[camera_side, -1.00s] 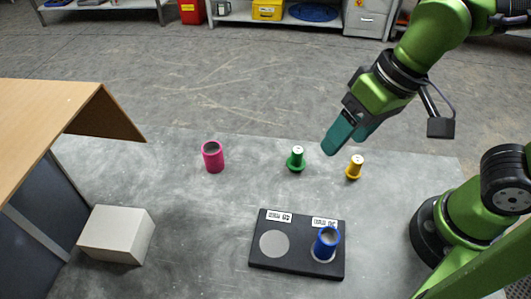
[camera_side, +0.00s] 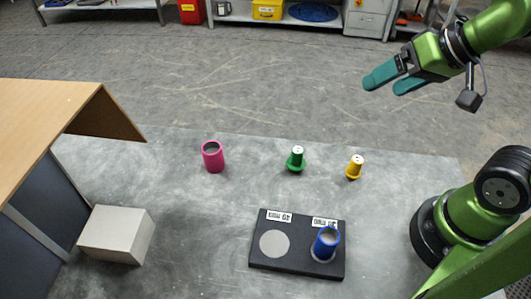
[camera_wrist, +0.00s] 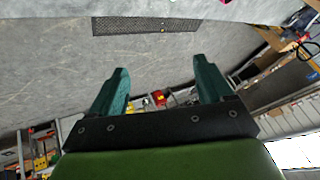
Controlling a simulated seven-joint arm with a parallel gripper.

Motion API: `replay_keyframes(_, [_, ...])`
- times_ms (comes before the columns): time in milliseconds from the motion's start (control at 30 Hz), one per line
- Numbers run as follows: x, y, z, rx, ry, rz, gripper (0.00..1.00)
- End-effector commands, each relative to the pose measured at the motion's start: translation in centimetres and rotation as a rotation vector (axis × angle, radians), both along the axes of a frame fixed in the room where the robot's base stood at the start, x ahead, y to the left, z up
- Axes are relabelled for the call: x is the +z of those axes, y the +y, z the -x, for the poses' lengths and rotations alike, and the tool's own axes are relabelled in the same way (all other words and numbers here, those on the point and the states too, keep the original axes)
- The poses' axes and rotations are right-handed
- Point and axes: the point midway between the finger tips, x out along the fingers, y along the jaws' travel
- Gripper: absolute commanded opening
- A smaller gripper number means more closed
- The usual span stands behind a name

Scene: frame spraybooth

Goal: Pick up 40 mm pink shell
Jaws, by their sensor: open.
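The pink shell (camera_side: 213,157) is a hollow cylinder standing upright on the grey table, left of centre in the side view. My gripper (camera_side: 380,83) is raised at the upper right of the side view, well above and to the right of the shell. Its two teal fingers are apart with nothing between them. In the wrist view my gripper (camera_wrist: 158,88) is also open and empty.
A green flanged piece (camera_side: 296,159) and a yellow one (camera_side: 355,167) stand right of the shell. A black plate (camera_side: 285,260) with two labels holds a blue shell (camera_side: 326,243) on its right spot. A pale block (camera_side: 117,234) and a wooden-topped bench (camera_side: 50,110) are at left.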

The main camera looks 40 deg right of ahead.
Motion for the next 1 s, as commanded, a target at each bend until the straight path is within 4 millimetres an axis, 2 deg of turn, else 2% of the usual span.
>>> replay_keyframes(233, [-0.1,0.2,0.0,0.010,0.004,-0.001,0.80])
replay_keyframes(367, [-1.5,1.3,-0.5,0.052,0.074,0.001,0.80])
replay_keyframes(467, [-1.4,2.6,-2.7,0.106,0.124,0.013,0.80])
replay_keyframes(667, [-0.7,6.7,-8.9,0.256,0.243,0.075,0.80])
replay_keyframes(833, [-1.4,11.3,-14.2,0.388,0.336,0.150,0.80])
replay_keyframes(1000, [-3.4,16.6,-18.8,0.517,0.420,0.241,0.80])
